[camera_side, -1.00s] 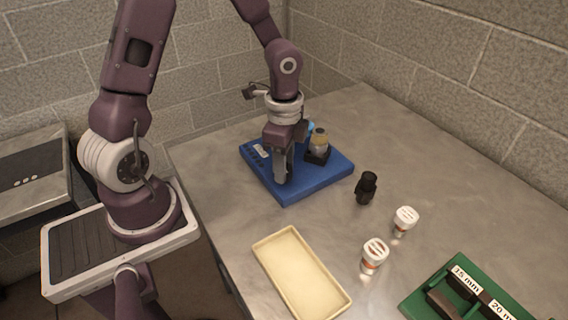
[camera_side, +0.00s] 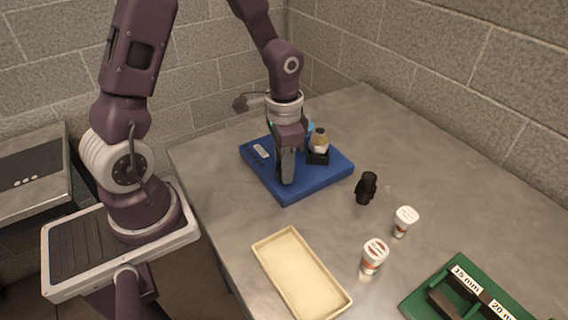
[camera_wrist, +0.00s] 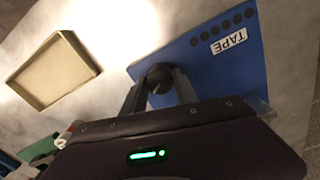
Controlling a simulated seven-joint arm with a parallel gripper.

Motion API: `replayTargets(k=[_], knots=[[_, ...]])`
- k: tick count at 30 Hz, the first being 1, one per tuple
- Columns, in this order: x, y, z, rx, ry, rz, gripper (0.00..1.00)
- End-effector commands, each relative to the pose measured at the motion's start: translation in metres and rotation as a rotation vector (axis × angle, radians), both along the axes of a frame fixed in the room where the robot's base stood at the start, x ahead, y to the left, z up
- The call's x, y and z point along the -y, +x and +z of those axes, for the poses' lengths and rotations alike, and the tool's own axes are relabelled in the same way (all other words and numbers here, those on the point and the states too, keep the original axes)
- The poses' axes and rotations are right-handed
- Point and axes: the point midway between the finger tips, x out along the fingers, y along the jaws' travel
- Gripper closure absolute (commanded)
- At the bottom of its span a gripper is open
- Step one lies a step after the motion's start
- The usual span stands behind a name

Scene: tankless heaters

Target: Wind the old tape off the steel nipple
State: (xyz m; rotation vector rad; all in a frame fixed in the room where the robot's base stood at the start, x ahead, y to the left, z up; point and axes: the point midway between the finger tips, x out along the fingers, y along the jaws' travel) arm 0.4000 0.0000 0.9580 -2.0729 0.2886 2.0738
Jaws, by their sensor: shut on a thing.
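My gripper (camera_side: 286,180) points down over the front left part of a blue board (camera_side: 325,175). In the wrist view its two fingers (camera_wrist: 159,90) close on a small dark round thing (camera_wrist: 158,74); the rest of that thing is hidden. Behind and right of the gripper, a short upright piece (camera_side: 319,143), tan above and white below, stands in a black block on the board. I cannot tell whether it is the taped nipple. The board's "TAPE" label (camera_wrist: 229,41) shows in the wrist view. No loose tape is clear to me.
A black fitting (camera_side: 366,188) stands right of the board. Two white-capped jars (camera_side: 374,256) (camera_side: 404,221) stand further forward. An empty cream tray (camera_side: 300,275) lies at the front. A green rack (camera_side: 465,295) with size labels is front right. The back right of the table is clear.

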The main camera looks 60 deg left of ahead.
Motion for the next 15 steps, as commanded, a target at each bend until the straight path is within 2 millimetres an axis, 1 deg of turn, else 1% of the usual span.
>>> replayTargets(k=[14, 15], knots=[[-0.0001, 0.0008, 0.0003, 0.003, 0.0, 0.016, 1.0], [-0.0001, 0.0008, 0.0003, 0.003, 0.0, 0.016, 0.63]])
